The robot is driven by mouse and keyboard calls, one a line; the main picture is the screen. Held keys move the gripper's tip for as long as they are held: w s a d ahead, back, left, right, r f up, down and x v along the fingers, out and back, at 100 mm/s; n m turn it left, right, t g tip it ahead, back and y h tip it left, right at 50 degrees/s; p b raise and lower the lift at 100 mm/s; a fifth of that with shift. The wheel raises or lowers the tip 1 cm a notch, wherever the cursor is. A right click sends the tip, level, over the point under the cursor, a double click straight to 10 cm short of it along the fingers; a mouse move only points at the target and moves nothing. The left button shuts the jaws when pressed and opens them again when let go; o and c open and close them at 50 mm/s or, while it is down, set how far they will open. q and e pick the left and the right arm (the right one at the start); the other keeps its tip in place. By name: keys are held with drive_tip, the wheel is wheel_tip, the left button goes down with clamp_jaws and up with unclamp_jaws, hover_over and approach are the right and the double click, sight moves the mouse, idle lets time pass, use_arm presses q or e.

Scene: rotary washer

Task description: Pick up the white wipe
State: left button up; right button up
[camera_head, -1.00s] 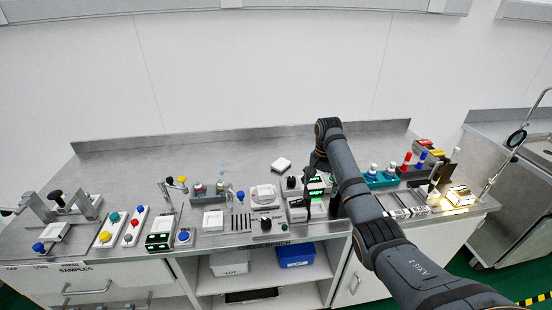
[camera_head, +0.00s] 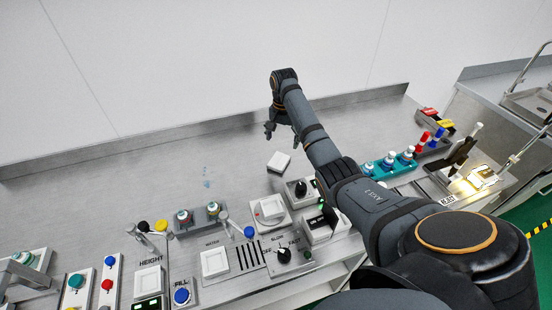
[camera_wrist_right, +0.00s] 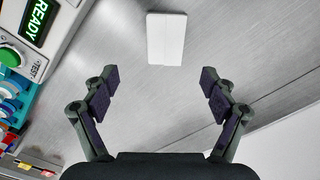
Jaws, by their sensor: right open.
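The white wipe (camera_head: 279,162) is a small flat white pad lying on the steel bench, behind the row of devices. It also shows in the right wrist view (camera_wrist_right: 166,40), at the top centre, with a faint line down it. My right gripper (camera_head: 270,131) hangs over the bench near the wipe, apart from it. In the wrist view its two fingers (camera_wrist_right: 158,88) are spread wide and empty, and the wipe lies beyond the fingertips, roughly in line with the gap. My left gripper is not in view.
A device with a green READY display (camera_wrist_right: 40,22) stands beside the wipe. A dial box (camera_head: 301,190) and a scale-like unit (camera_head: 270,210) sit in front of it. A teal rack (camera_head: 392,166) is to the right.

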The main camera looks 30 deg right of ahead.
sight(279, 161)
wheel_tip(279, 161, down, 3)
drive_tip(key=shift+f, duration=0.1)
drive_tip(key=shift+w+a+f+p, duration=0.15)
drive_tip(key=shift+f+p, duration=0.2)
drive_tip(key=shift+f, duration=0.3)
drive_tip(key=shift+w+a+f+p, duration=0.1)
drive_tip(key=shift+f+p, duration=0.2)
drive_tip(key=shift+f, duration=0.3)
drive_tip(key=f, duration=0.3)
drive_tip(key=shift+a+f, duration=0.2)
drive_tip(key=shift+f, duration=0.25)
drive_tip(key=c, duration=1)
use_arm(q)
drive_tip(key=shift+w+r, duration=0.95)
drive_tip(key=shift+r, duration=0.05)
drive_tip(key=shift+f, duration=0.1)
use_arm(e)
drive_tip(key=shift+r, duration=0.2)
